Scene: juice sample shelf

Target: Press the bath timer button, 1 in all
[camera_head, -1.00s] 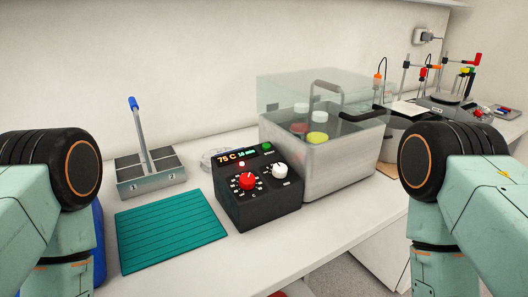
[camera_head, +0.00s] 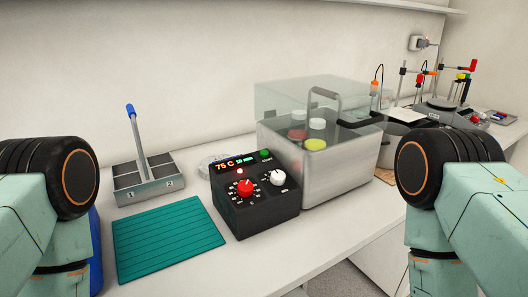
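The bath timer is on a black control box (camera_head: 255,208) at the front of the water bath. Its display (camera_head: 236,163) reads 75 C and what looks like 10 min. A small green button (camera_head: 266,155) sits at the display's right end. A red knob (camera_head: 245,187) and a white knob (camera_head: 277,177) are on the sloped face, with a small lit red light above the red knob. The steel bath (camera_head: 338,172) has a clear lid and several coloured caps inside. My arms show at both sides, but neither gripper is in view.
A teal ribbed mat (camera_head: 168,240) lies left of the box. Behind it stands a grey compartment rack (camera_head: 148,188) with an upright blue-tipped handle. A glass dish is behind the box. Lab stands (camera_head: 440,85) are at the back right. Bare counter lies before the box.

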